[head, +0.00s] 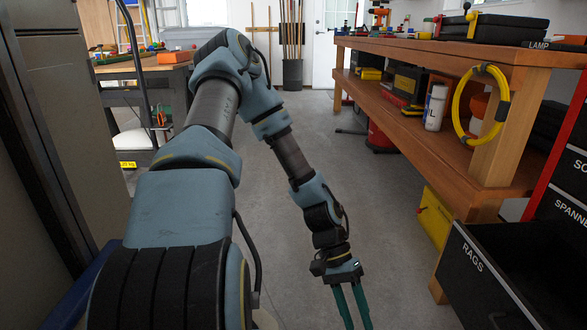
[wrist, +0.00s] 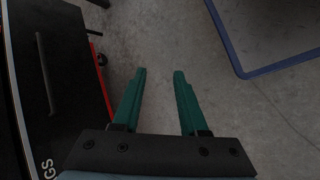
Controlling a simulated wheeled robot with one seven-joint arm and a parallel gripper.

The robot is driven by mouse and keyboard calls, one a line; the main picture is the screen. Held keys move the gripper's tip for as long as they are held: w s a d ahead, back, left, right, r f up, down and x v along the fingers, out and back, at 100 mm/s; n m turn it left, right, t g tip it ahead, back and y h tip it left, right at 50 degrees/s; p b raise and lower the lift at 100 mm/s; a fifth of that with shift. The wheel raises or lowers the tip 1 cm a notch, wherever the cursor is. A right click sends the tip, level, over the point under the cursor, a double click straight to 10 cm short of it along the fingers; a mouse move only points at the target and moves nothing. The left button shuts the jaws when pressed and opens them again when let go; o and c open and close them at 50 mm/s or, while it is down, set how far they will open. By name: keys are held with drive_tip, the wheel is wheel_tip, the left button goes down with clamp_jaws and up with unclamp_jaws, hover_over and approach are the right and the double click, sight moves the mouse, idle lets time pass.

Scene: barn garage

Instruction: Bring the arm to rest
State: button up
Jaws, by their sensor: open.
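My arm reaches up and forward through the middle of the head view, then bends down. My gripper (head: 356,310) points down over the bare concrete floor, left of an open black drawer marked RAGS (head: 500,285). In the wrist view my gripper (wrist: 159,75) shows its two green fingers apart, with only floor between and beyond them. Nothing is held. The fingertips are partly cut off at the bottom of the head view.
A wooden workbench (head: 460,58) with a lower shelf of tools runs along the right. A yellow cable coil (head: 463,105) hangs on its near post. A blue-edged mat or panel (wrist: 240,62) lies at the upper right of the wrist view.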

drive_tip(key=w+a+r+n+t+y, duration=0.1)
drive_tip(key=w+a+r+t, duration=0.1)
drive_tip(key=w+a+r, duration=0.3)
drive_tip(key=w+a+r+n+t+y, duration=0.2)
drive_tip(key=w+a+r+t, duration=0.15)
drive_tip(key=a, duration=0.35)
drive_tip(key=w+a+r+n+t, duration=0.1)
drive_tip(key=a+r+n+t, duration=0.1)
drive_tip(key=a+r, duration=0.3)
drive_tip(key=w+a+r+n+t, duration=0.1)
drive_tip(key=a+r+t, duration=0.15)
drive_tip(key=r, duration=0.55)
wheel_tip(320, 180, up, 32)
drive_tip(key=g+p, duration=0.1)
drive_tip(key=p, duration=3.1)
drive_tip(key=shift+w+a+f, duration=0.15)
drive_tip(key=shift+a, duration=0.05)
